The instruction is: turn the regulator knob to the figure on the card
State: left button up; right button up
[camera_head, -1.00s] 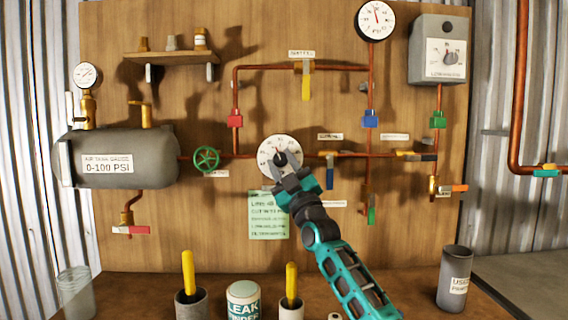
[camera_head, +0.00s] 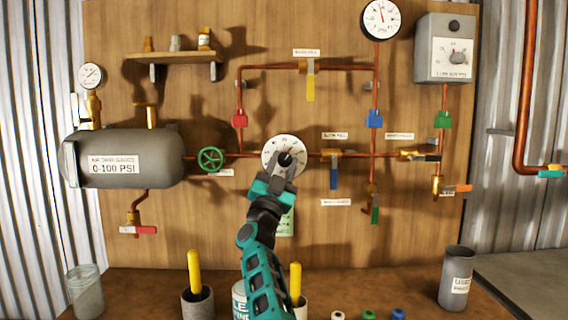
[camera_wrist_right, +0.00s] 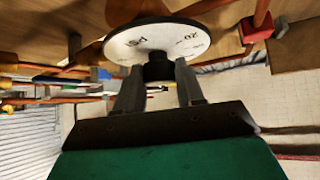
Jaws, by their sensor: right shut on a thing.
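The regulator knob (camera_head: 285,159) is a black knob in the middle of a round white dial (camera_head: 270,145) on the wooden board. My right gripper (camera_head: 283,166) reaches up to it from below and is shut on the knob. In the right wrist view the two fingers (camera_wrist_right: 158,85) are on either side of the dark knob (camera_wrist_right: 158,66), under the dial face (camera_wrist_right: 115,42). The green card (camera_head: 287,222) hangs below the dial and is mostly hidden behind my right arm. Its writing cannot be read now. My left gripper is not in view.
A grey tank (camera_head: 120,158) and a green handwheel (camera_head: 211,159) are left of the dial. A blue-handled valve (camera_head: 334,178) is close on its right. Holders with yellow-handled tools (camera_head: 195,274) and a grey cup (camera_head: 456,278) stand on the bench below.

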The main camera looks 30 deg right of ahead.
jog(key=m+g, duration=0.2)
jog(key=m+g+p, duration=0.1)
jog(key=m+g, duration=0.1)
jog(key=m, duration=0.1)
jog(key=m+g+h, duration=0.1)
jog(key=m+g, duration=0.1)
jog(key=shift+w+a+r+m, duration=0.1)
jog(key=shift+a+r+m, duration=0.1)
jog(key=shift+r+m, duration=0.15)
jog(key=shift+m+g+y+p, duration=0.65)
jog(key=shift+m+g, duration=0.75)
jog(key=shift+m, duration=0.45)
jog(key=o, duration=1)
jog(key=shift+o, duration=0.2)
jog(key=shift+a+f, duration=0.15)
